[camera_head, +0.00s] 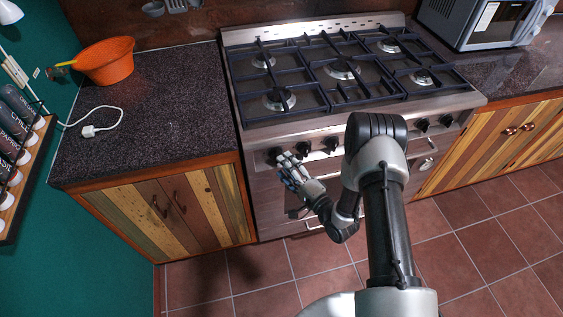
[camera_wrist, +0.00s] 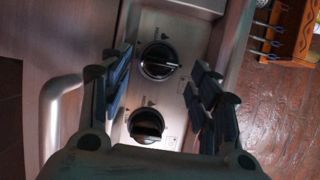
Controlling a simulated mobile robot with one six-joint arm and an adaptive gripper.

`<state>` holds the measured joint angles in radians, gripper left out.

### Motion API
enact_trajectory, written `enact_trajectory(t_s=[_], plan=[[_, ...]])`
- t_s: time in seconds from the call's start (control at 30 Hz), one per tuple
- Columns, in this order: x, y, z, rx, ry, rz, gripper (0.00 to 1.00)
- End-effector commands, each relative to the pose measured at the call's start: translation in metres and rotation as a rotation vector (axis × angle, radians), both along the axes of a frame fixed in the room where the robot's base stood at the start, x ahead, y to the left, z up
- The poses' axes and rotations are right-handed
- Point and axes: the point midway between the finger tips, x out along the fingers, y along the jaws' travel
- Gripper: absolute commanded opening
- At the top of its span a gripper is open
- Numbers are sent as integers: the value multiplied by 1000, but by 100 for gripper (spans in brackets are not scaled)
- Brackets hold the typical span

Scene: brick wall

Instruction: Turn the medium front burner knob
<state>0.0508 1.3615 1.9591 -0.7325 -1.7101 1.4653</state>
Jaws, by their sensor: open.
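The stove (camera_head: 265,130) has a row of black knobs on its steel front panel. On the left are the leftmost knob (camera_head: 273,155), a second knob (camera_head: 304,147) and a third knob (camera_head: 331,144). Two more knobs (camera_head: 422,124) show to the right of my arm. I cannot tell which is the medium front burner knob. My gripper (camera_head: 287,166) is open and empty in front of the left knobs. In the wrist view, my gripper's fingers (camera_wrist: 160,88) stand either side of the panel, with a far knob (camera_wrist: 159,60) and a nearer knob (camera_wrist: 147,125) between them.
An oven handle (camera_wrist: 52,110) runs beside the panel in the wrist view. Black grates (camera_head: 340,75) cover the stove top. An orange pot (camera_head: 106,61) stands on the left counter (camera_head: 150,110), and a microwave (camera_head: 480,22) on the right. The tiled floor (camera_head: 265,275) in front is clear.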

Motion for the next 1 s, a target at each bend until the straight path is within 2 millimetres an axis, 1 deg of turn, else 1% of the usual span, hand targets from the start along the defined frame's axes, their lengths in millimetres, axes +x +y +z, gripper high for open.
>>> enact_trajectory(t_s=[0.03,0.1,0.23,0.33,0.5,1.0], plan=[[-7,-7,-1,0,4,-4,56],[-15,-13,0,1,2,-4,56],[-28,-23,-1,0,2,-2,56],[-34,-27,0,1,1,-1,56],[-37,-29,0,1,-1,1,56],[-37,-29,0,1,-1,0,56]])
